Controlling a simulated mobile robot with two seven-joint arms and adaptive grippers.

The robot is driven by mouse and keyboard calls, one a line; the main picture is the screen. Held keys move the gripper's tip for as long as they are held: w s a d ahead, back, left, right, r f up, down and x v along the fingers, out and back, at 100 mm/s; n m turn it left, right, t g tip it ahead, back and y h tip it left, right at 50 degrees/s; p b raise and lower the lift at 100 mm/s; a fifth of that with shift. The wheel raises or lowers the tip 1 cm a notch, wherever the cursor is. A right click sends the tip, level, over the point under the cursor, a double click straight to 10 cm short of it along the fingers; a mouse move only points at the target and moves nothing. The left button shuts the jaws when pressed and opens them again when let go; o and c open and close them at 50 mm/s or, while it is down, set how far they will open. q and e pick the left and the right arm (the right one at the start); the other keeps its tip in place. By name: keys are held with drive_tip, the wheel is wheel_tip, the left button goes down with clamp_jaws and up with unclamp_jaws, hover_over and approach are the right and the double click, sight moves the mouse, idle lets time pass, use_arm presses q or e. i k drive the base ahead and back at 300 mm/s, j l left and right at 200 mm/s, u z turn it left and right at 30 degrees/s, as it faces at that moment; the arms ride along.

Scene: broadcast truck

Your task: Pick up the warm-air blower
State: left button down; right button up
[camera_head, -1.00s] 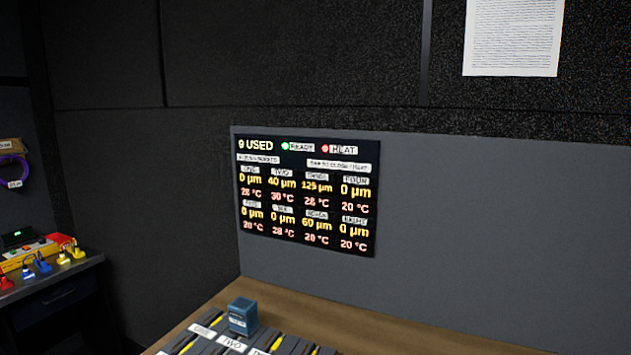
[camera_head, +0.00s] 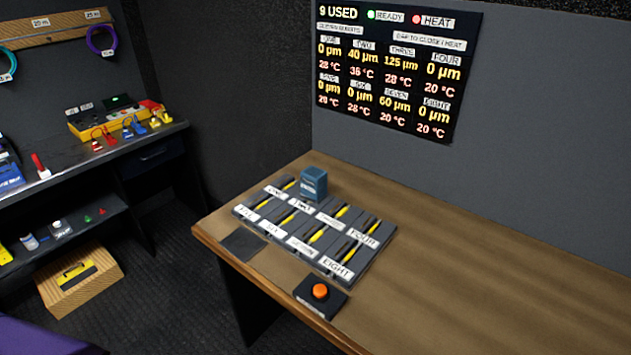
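A small blue box (camera_head: 313,183) with a label too small to read stands at the back edge of a numbered rack (camera_head: 378,255), behind the slots marked TWO and THREE. It may be the warm-air blower, but I cannot read its label. The rack has two rows of dark slots with yellow parts and white number labels. It lies on the wooden desk (camera_head: 480,265). Neither of my grippers shows in the head view.
A black box with an orange button (camera_head: 320,291) sits at the desk's front edge, near a dark flat pad (camera_head: 243,244). A wall display (camera_head: 395,75) lists microns and temperatures. A side bench (camera_head: 95,160) holds connectors. A wooden crate (camera_head: 80,280) is on the floor. The desk's right side is clear.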

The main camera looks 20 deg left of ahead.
sight(313, 179)
drive_tip(key=j+z, duration=0.15)
drive_tip(key=j, duration=0.25)
drive_tip(key=k+j+z, duration=0.15)
drive_tip(key=j, duration=0.25)
drive_tip(key=j+z, duration=0.15)
drive_tip(key=j, duration=0.25)
drive_tip(key=k+j+z, duration=0.15)
drive_tip(key=j, duration=0.2)
